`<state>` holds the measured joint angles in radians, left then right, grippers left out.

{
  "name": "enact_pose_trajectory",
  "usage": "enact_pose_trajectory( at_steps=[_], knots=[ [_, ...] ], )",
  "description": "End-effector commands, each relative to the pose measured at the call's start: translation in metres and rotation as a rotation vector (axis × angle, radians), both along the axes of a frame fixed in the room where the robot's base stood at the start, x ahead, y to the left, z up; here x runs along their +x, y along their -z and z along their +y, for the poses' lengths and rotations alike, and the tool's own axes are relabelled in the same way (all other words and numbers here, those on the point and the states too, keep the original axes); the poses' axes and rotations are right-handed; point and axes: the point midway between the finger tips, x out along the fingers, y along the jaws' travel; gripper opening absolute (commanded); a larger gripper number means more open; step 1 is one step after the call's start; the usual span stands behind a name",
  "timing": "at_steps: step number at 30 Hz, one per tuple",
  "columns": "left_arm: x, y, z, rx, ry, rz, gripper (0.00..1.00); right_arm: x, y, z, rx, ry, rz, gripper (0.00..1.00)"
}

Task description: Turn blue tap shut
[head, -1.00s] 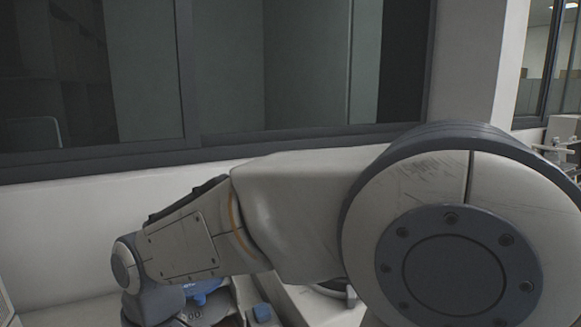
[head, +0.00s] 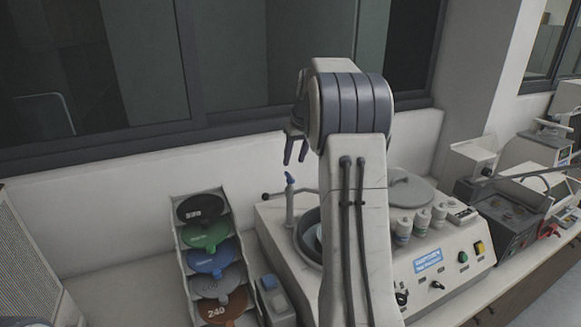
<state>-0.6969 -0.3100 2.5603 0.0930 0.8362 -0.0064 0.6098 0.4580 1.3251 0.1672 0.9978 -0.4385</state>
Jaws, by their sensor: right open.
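The blue tap (head: 290,179) is a small blue lever on top of a thin grey upright pipe at the left end of a white machine (head: 270,222). My right gripper (head: 295,157) hangs just above the tap, with its fingers pointing down. Its jaws are open and empty, and a small gap shows between the fingertips and the tap. My right arm stands in front of the machine and hides part of its basin (head: 308,238). My left gripper is out of view.
A tiered rack (head: 186,262) of several coloured discs stands left of the machine. A grey box with a blue top (head: 275,297) is beside it. Several bottles (head: 421,221) stand on the machine, and a dark instrument (head: 510,222) is at right. A window wall is behind.

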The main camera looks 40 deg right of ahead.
Motion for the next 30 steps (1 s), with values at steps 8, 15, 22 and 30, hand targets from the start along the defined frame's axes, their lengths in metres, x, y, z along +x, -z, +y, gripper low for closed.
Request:
enact_pose_trajectory(
  at_steps=[8, 15, 22, 30],
  knots=[
    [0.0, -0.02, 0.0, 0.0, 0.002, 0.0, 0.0, 0.018, 0.043, -0.003, 0.001, -0.001, 0.003, 0.44],
    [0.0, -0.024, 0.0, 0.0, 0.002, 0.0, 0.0, 0.024, 0.058, -0.005, 0.0, -0.001, 0.0, 0.44],
    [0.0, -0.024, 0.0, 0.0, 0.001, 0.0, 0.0, 0.024, 0.059, -0.005, -0.001, -0.001, -0.001, 0.44],
    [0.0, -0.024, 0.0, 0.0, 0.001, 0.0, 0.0, 0.024, 0.059, -0.005, -0.001, -0.001, -0.001, 0.0]
  ],
)
